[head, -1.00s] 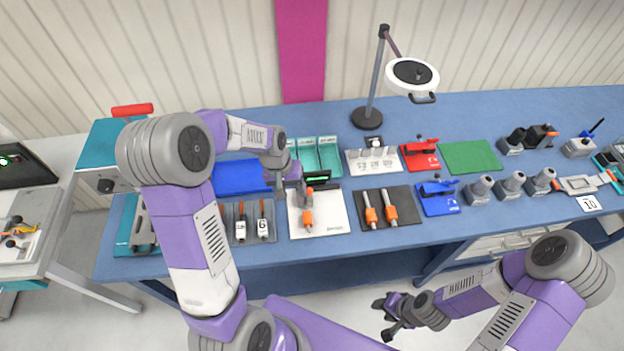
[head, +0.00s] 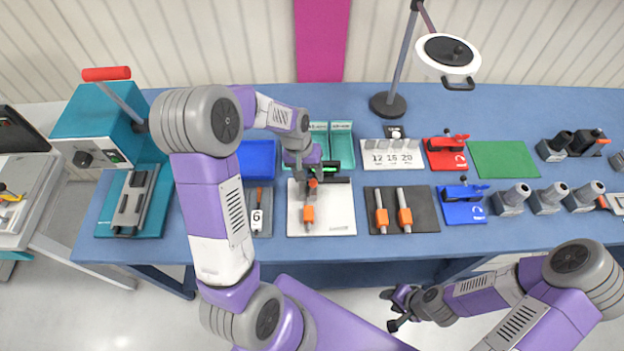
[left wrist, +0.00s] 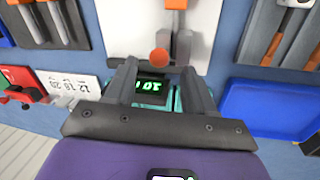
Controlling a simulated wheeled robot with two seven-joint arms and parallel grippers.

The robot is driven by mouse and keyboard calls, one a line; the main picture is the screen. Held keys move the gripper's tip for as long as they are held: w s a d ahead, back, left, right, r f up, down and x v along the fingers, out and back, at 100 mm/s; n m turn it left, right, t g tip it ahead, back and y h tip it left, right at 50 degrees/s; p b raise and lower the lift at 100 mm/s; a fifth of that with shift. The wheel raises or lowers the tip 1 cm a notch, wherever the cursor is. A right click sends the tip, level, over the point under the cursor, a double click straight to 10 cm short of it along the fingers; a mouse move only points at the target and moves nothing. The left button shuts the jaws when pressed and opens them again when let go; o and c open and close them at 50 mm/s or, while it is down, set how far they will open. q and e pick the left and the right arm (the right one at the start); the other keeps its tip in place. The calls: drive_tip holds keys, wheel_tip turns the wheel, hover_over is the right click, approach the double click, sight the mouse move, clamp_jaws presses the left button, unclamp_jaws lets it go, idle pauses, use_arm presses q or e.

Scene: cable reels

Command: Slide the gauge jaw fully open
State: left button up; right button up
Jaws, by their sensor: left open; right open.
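The gauge lies on a white board (head: 340,215) in the middle of the bench. It has a dark body with a green lit display (head: 330,168), which also shows in the left wrist view (left wrist: 150,87). An orange-red knob (left wrist: 160,57) sits between the fingertips of my left gripper (left wrist: 160,68), which is open above the gauge. The gripper also shows in the head view (head: 310,187), where it partly hides the gauge jaw. An orange-sleeved part (head: 308,214) lies on the board in front. My right gripper (head: 394,308) is open, low in front of the bench, away from the gauge.
Teal bins (head: 342,150) stand behind the gauge and a blue tray (head: 257,160) to its left. A dark mat (head: 422,222) with two orange-sleeved pins lies to its right. A lamp base (head: 388,105) stands at the back.

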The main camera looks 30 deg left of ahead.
sight(312, 181)
use_arm(q)
drive_tip(key=shift+w+d+f, duration=0.15)
drive_tip(key=shift+d+f, duration=0.05)
drive_tip(key=shift+f, duration=0.8)
drive_tip(key=shift+w+d+f, duration=0.1)
drive_tip(key=shift+d+f, duration=0.05)
drive_tip(key=shift+f, duration=0.85)
clamp_jaws()
